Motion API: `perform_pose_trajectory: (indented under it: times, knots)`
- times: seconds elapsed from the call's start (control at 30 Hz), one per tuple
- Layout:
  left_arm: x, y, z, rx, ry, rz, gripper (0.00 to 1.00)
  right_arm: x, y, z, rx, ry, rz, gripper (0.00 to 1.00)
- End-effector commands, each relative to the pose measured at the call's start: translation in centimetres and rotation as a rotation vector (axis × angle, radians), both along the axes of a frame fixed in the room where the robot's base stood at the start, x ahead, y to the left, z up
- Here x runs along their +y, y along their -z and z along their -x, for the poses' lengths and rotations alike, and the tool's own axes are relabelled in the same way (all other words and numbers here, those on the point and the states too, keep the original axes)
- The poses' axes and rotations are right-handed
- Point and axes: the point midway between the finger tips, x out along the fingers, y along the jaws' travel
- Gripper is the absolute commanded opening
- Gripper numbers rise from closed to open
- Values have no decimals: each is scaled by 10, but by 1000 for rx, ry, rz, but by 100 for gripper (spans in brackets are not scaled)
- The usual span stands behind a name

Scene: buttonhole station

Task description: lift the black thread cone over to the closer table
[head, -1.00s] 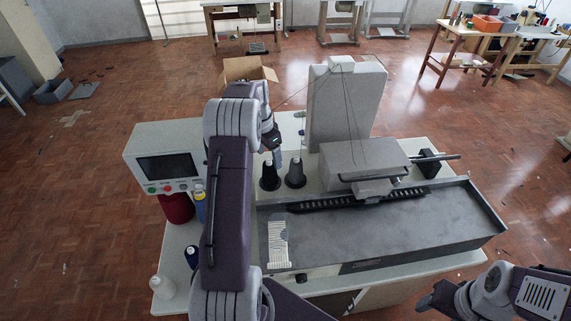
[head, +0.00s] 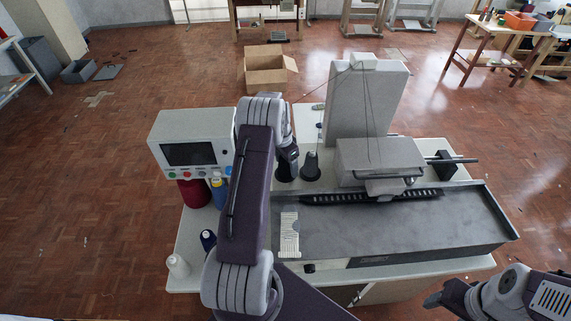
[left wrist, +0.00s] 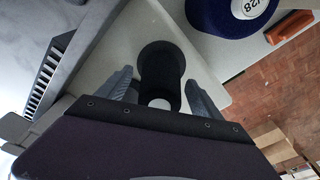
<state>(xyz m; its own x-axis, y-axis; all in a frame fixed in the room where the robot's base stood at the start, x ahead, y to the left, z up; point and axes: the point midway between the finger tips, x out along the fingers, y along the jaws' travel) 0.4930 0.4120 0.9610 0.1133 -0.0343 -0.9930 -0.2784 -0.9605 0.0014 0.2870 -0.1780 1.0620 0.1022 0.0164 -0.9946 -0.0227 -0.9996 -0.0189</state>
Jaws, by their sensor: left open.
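The black thread cone (head: 284,175) stands upright on the light top of the sewing station, left of a dark grey cone (head: 310,167). My left gripper (head: 289,158) is right at it and partly covers it from the head. In the left wrist view the black cone (left wrist: 160,68) stands between the two spread fingers of my left gripper (left wrist: 160,92), with its pale tip towards the palm. A gap shows beside each finger. My right gripper (head: 435,299) is low at the right of the head view, away from the cones; its jaws are unclear.
The machine's tall grey housing (head: 365,105) and its long grey bed (head: 400,225) lie right of the cones. A control box (head: 190,142), red cone (head: 192,192) and blue cone (head: 219,188) stand left. A carton (head: 268,72) and wooden table (head: 490,48) are farther back.

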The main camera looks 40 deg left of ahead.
Motion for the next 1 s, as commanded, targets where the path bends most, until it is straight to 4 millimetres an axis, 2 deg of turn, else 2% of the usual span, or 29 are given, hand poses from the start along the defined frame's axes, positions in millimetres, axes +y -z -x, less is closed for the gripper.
perform_pose_trajectory:
  times: [0.1, 0.13, 0.37, 0.57, 0.67, 1.0]
  knots:
    - [0, 0, 0, -1, 0, -1, 76, 0, 1, 0, 0, 0, 0, 59]
    - [0, 0, 0, -1, 0, -1, 70, 0, 1, 0, 0, 0, 0, 59]
    - [0, -1, 0, -1, 0, -1, 6, 0, 1, 0, 0, 0, 0, 59]
    - [0, -1, 0, -2, 0, 0, 5, 0, 1, 0, 0, 0, 0, 59]
    - [1, -10, -2, -6, 0, -2, 5, 0, 4, 0, 0, 0, 0, 59]
    - [1, -86, -2, -6, 0, -3, 5, 0, 15, 0, 0, 0, 0, 59]
